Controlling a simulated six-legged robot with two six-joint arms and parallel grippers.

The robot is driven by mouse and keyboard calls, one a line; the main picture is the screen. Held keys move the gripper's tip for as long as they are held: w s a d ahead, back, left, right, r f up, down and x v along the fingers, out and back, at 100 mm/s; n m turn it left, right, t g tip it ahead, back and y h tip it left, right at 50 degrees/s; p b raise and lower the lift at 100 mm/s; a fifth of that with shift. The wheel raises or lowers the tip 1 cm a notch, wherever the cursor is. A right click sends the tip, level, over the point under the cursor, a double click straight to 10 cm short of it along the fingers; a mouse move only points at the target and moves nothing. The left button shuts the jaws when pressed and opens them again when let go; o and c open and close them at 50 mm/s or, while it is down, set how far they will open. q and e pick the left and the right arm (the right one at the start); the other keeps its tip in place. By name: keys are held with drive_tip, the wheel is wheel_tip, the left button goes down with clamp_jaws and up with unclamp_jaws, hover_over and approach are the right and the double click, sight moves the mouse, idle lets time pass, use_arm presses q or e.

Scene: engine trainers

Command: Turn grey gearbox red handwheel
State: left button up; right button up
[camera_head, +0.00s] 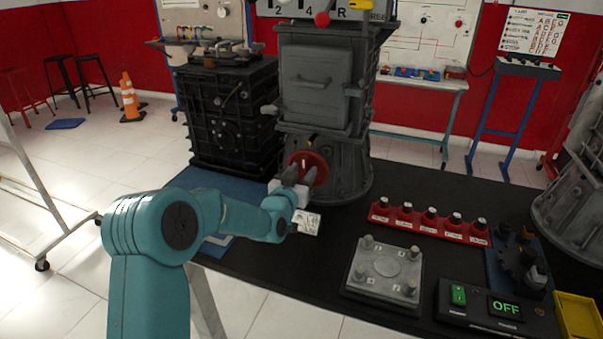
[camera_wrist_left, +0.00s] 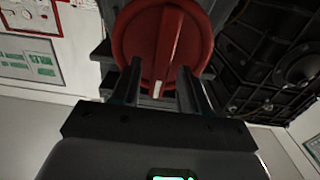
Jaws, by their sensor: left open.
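The grey gearbox (camera_head: 312,85) stands upright on the dark table. Its red handwheel (camera_head: 312,160) is low on its front face, partly hidden by my gripper. My left gripper (camera_head: 300,180) is at the handwheel, its fingers pointing at the wheel. In the left wrist view the red handwheel (camera_wrist_left: 165,45) fills the top middle, with a raised bar across it and a white mark at the bar's end. My left gripper (camera_wrist_left: 157,85) is open there, one finger on each side of the bar's lower end. I cannot tell whether the fingers touch it. My right gripper is not in view.
A black gearbox (camera_head: 225,115) stands just left of the grey one. A grey plate with knobs (camera_head: 385,272), a red rack of sockets (camera_head: 430,222) and a switch box reading OFF (camera_head: 495,308) lie to the right. Some black tabletop (camera_head: 400,200) is bare.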

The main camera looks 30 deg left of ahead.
use_arm(q)
clamp_jaws()
drive_tip(key=shift+f+m+b, duration=0.1)
drive_tip(key=shift+m+b, duration=0.3)
drive_tip(key=shift+b, duration=0.3)
drive_tip(key=m+b, duration=0.3)
drive_tip(key=shift+d+f, duration=0.15)
drive_tip(key=shift+d, duration=0.1)
drive_tip(key=shift+w+d+f+m+b, duration=0.15)
drive_tip(key=shift+m+b, duration=0.75)
drive_tip(key=shift+m, duration=1.85)
drive_tip(key=shift+s+d+f+m+b, duration=0.2)
drive_tip(key=shift+m+b, duration=0.65)
drive_tip(key=shift+m, duration=1.95)
drive_tip(key=shift+w+d+f+m+b, duration=0.2)
drive_tip(key=shift+m+b, duration=0.7)
drive_tip(key=shift+m, duration=1.85)
drive_tip(key=shift+a, duration=0.1)
